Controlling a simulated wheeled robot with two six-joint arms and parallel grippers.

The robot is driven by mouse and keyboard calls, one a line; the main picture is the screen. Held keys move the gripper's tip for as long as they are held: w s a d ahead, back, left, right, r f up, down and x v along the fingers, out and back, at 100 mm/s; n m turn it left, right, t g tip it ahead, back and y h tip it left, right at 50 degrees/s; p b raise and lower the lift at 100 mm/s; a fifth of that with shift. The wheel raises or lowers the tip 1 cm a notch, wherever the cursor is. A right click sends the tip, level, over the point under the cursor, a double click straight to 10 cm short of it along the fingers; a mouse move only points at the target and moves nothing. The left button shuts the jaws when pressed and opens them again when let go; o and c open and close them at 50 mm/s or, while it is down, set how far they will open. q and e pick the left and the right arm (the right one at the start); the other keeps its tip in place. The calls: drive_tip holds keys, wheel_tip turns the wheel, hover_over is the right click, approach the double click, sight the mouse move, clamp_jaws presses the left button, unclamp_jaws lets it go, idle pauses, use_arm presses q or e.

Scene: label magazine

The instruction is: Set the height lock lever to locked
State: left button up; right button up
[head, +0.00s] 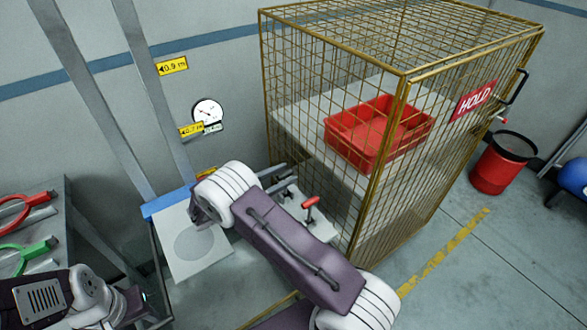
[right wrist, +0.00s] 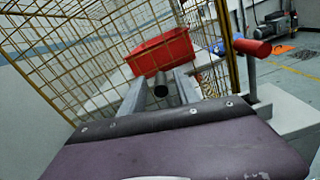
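The lever with a red grip (head: 310,202) stands on a pale plate right of my right arm, in front of the cage. It also shows in the right wrist view (right wrist: 252,47) as a dark upright rod with a red grip at its top, right of my fingers. My right gripper (head: 276,177) is partly hidden behind my arm. In the right wrist view its two grey fingers (right wrist: 160,88) are apart, with a dark round end between them, and do not touch the lever. My left gripper (head: 150,311) is at the lower left; its opening is unclear. No lock markings are legible.
A yellow mesh cage (head: 400,75) with a HOLD sign (head: 474,101) holds a red bin (head: 360,147). A pale platform (head: 190,268) with a grey disc lies left of my right arm. Tools with red and green handles (head: 38,247) lie at the left. A red bucket (head: 497,170) stands right.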

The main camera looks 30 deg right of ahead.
drive_tip(key=d, duration=0.4)
drive_tip(key=shift+w, duration=0.1)
clamp_jaws()
idle(1.3)
